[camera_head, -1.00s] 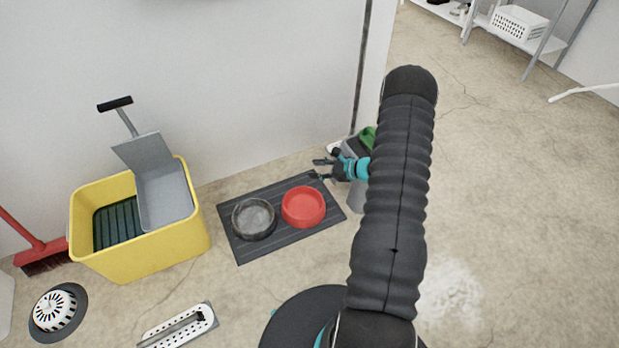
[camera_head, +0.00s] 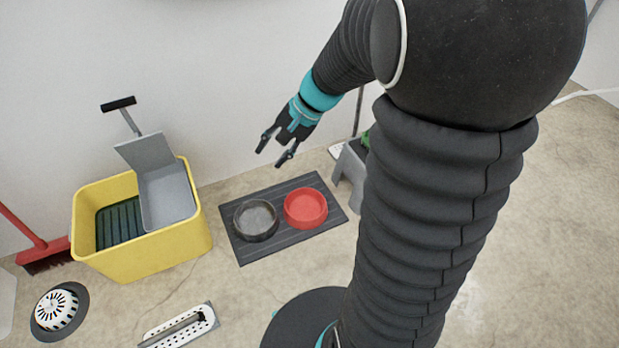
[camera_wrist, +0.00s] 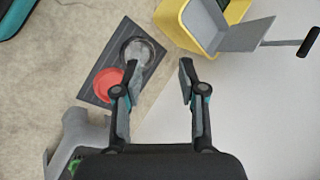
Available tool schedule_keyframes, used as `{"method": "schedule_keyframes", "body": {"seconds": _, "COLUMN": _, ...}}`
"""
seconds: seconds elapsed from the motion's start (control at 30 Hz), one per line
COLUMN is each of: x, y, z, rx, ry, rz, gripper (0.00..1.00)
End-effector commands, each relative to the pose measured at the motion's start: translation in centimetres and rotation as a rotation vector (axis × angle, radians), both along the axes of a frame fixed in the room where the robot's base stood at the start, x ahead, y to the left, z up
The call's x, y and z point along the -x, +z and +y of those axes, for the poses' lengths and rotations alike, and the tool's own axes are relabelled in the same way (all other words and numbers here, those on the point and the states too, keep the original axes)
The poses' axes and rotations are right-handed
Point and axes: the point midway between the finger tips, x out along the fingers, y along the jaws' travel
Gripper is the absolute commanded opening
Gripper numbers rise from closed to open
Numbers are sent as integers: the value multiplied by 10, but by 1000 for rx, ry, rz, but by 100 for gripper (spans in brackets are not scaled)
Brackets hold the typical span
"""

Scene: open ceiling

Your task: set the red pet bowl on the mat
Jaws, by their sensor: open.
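The red pet bowl (camera_head: 305,208) rests on the right part of the dark ribbed mat (camera_head: 284,240), right beside a dark grey bowl (camera_head: 256,219). My gripper (camera_head: 275,157) is open and empty, raised above the mat's far edge near the wall. In the wrist view the red bowl (camera_wrist: 105,85) lies beyond the left finger of my gripper (camera_wrist: 155,75), which partly covers it. The grey bowl (camera_wrist: 137,50) and the mat (camera_wrist: 98,63) also show there.
A yellow mop bucket (camera_head: 155,252) stands left of the mat. A grey stool-like object (camera_head: 350,163) stands right of it. A white perforated drain piece (camera_head: 180,328), a round drain strainer (camera_head: 57,309) and a red broom (camera_head: 40,250) lie or stand nearby. The wall is behind.

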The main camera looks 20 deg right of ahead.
Motion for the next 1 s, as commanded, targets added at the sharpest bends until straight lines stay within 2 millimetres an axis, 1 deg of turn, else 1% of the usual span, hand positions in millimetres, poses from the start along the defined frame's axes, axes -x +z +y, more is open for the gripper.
{"method": "schedule_keyframes", "body": {"seconds": 0.03, "x": 14, "y": 12, "z": 6, "rx": 48, "ry": 47, "rz": -32, "gripper": 41}}
{"method": "schedule_keyframes", "body": {"seconds": 0.1, "x": 31, "y": 23, "z": 10, "rx": 115, "ry": 106, "rz": -67, "gripper": 41}}
{"method": "schedule_keyframes", "body": {"seconds": 0.3, "x": 81, "y": 49, "z": 15, "rx": 306, "ry": 266, "rz": -178, "gripper": 41}}
{"method": "schedule_keyframes", "body": {"seconds": 0.47, "x": 117, "y": 66, "z": 13, "rx": 461, "ry": 378, "rz": -277, "gripper": 41}}
{"method": "schedule_keyframes", "body": {"seconds": 0.6, "x": 145, "y": 78, "z": 8, "rx": 592, "ry": 462, "rz": -362, "gripper": 41}}
{"method": "schedule_keyframes", "body": {"seconds": 0.7, "x": 160, "y": 83, "z": 3, "rx": 670, "ry": 507, "rz": -413, "gripper": 41}}
{"method": "schedule_keyframes", "body": {"seconds": 0.8, "x": 170, "y": 86, "z": -1, "rx": 725, "ry": 535, "rz": -449, "gripper": 41}}
{"method": "schedule_keyframes", "body": {"seconds": 1.0, "x": 177, "y": 89, "z": -6, "rx": 768, "ry": 558, "rz": -475, "gripper": 41}}
